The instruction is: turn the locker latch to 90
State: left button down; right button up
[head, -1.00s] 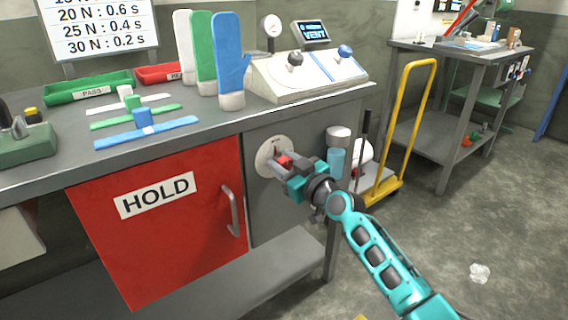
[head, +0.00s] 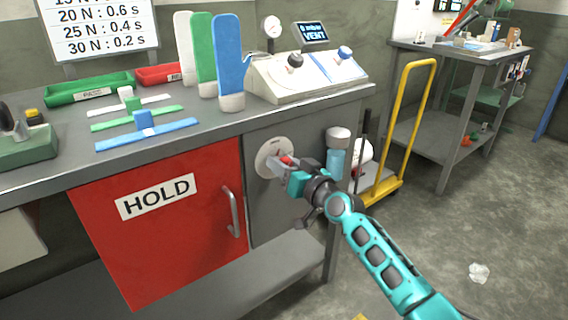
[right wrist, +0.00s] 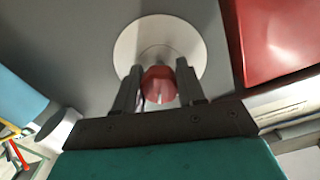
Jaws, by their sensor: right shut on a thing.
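The locker latch shows as a red knob (right wrist: 159,86) on a round pale plate (head: 270,156). The plate is on the grey panel right of the red door marked HOLD (head: 150,225). My right gripper (head: 282,163) is at the knob, and in the right wrist view its two fingers (right wrist: 160,88) stand on either side of the knob, shut on it. The fingers and gripper body hide part of the latch, and I cannot read its angle. My left gripper is not in view.
The door's handle (head: 233,212) is left of my gripper. A blue-and-white cylinder (head: 336,155) and yellow cart (head: 410,120) are to the right.

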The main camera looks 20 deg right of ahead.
jog(key=m, duration=0.4)
jog(key=m+p, duration=0.1)
jog(key=m, duration=0.2)
jog(key=shift+m, duration=0.3)
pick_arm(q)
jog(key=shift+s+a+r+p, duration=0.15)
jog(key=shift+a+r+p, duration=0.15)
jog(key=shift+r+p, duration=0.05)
pick_arm(e)
jog(key=shift+m, duration=2.3)
jog(key=o, duration=1.1)
jog(key=shift+c, duration=0.2)
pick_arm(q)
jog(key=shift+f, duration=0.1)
